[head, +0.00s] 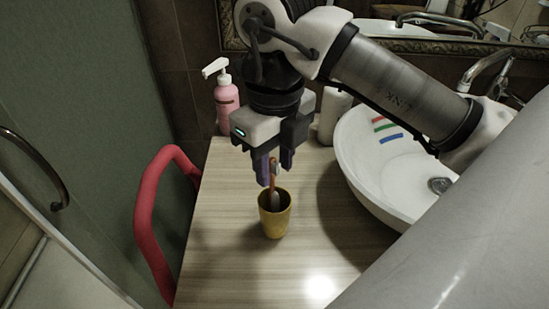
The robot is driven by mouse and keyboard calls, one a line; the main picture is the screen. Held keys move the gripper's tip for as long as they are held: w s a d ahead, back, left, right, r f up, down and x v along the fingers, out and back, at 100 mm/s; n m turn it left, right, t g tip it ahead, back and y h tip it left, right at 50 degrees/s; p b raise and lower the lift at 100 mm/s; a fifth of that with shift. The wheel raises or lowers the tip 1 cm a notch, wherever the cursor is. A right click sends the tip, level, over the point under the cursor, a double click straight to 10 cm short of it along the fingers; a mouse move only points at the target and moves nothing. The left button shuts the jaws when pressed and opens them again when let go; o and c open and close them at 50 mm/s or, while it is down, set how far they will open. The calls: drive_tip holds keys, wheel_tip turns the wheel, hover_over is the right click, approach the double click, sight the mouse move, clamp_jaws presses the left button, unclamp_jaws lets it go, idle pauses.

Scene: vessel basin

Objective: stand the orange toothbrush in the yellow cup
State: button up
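The yellow cup (274,223) stands upright on the wooden counter. The orange toothbrush (274,176) is upright with a slight tilt, its lower part inside the cup mouth and its upper part above the rim. The cup wall hides its lower end. My gripper (274,172) points down just above the cup, with its two dark fingers on either side of the brush's upper part. The fingers look apart, with a gap around the brush.
A pink pump bottle (227,104) and a white container (333,115) stand behind. The white basin (365,165), with red, green and blue strips on its inner wall, is at right. A red rail (148,225) runs along the left. The front counter (240,275) is clear.

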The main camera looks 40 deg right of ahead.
wheel_tip(320, 180, up, 14)
drive_tip(key=p, duration=0.9)
drive_tip(key=shift+f, duration=0.15)
idle(0.4)
